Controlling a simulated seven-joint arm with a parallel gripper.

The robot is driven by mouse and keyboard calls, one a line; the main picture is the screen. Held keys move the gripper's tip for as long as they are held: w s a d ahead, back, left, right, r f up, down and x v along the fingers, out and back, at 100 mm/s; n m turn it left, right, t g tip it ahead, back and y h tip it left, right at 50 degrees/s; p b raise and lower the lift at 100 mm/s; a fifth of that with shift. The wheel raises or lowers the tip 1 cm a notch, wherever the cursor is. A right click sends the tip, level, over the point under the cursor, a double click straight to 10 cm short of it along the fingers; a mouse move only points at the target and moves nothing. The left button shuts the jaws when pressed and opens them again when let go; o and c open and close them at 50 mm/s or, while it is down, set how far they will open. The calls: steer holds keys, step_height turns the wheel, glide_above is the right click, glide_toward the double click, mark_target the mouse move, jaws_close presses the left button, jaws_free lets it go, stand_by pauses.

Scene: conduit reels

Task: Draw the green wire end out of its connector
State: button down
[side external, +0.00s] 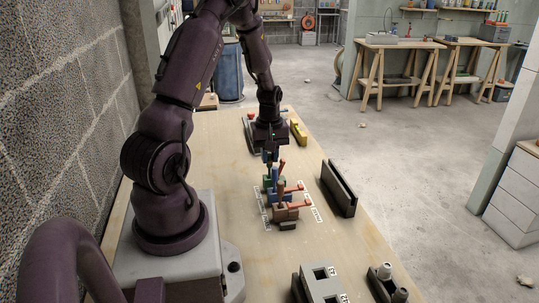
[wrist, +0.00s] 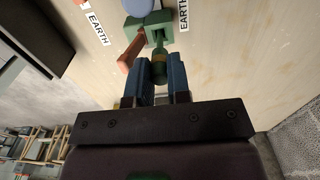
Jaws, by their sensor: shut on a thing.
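The green connector (wrist: 153,30) is at the top of the wrist view, with an orange lever (wrist: 131,51) sticking out at its left. My gripper (wrist: 161,68) has its blue fingers closed on the green wire end (wrist: 159,72), just below the connector. The wire end's tip meets the connector's near face; how deep it sits inside cannot be told. In the side external view, my gripper (side external: 269,156) is at the far end of the connector row, above the green connector (side external: 267,183). The wire end is mostly hidden by the fingers there.
A blue connector (side external: 278,196) and a brown connector (side external: 286,213) stand nearer in the row, with orange levers to the right. Printed labels (side external: 311,201) flank the row. A dark upright plate (side external: 339,188) stands to the right. Grey blocks (side external: 322,283) lie at the near edge.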

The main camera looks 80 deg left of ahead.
steer(key=shift+r, duration=0.95)
stand_by(0.4)
steer(key=shift+r, duration=3.55)
